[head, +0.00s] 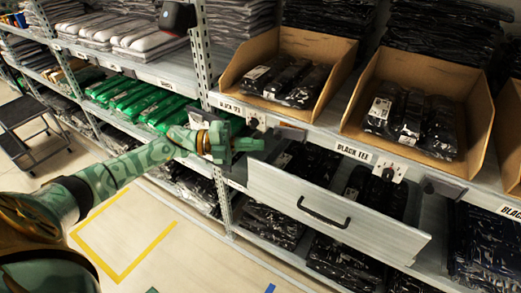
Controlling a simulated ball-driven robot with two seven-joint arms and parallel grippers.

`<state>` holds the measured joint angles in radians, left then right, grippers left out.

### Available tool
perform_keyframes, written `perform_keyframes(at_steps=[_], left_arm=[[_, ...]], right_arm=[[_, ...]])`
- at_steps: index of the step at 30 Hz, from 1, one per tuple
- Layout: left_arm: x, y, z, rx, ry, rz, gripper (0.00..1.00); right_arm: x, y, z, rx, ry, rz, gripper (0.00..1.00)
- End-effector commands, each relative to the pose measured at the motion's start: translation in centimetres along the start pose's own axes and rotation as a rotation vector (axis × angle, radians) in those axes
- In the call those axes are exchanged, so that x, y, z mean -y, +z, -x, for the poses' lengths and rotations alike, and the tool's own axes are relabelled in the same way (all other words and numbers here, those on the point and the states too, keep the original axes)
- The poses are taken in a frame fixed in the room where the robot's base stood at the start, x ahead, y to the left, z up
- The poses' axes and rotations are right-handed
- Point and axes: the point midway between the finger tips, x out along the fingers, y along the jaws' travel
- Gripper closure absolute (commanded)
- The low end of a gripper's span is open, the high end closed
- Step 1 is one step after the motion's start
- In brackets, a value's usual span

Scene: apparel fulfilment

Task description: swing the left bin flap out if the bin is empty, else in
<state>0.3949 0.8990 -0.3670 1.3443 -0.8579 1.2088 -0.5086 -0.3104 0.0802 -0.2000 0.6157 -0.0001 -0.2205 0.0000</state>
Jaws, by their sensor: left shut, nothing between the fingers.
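The left cardboard bin (233,90) stands on the shelf and holds several black, plastic-wrapped packs (284,80). My left gripper (257,144) is shut and empty, in front of the shelf edge, left of and slightly below the grey flap. I cannot tell whether it touches anything. My right gripper is not in view.
A large grey panel (290,190) with a black handle (323,213) juts out below the bins. A metal upright (202,55) stands left of the left bin. Green packs (140,98) lie behind my left arm. A step stool (30,120) stands far left on open floor.

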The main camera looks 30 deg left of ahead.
Motion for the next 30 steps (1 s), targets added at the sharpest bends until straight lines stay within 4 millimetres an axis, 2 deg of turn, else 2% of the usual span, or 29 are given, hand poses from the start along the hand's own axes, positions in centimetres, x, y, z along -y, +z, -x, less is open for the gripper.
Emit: perform_keyframes(at_steps=[6, 12, 30], left_arm=[[-0.3, 2.4, 3.1, 0.003, 0.003, 0.001, 1.00], [-0.2, 3.8, 5.0, 0.001, 0.002, 0.000, 1.00], [0.0, 4.0, 5.4, 0.000, 0.000, 0.000, 1.00]], right_arm=[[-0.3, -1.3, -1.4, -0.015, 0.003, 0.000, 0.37], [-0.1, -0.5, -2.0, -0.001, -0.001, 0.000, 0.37], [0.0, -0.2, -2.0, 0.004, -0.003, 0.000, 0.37]])
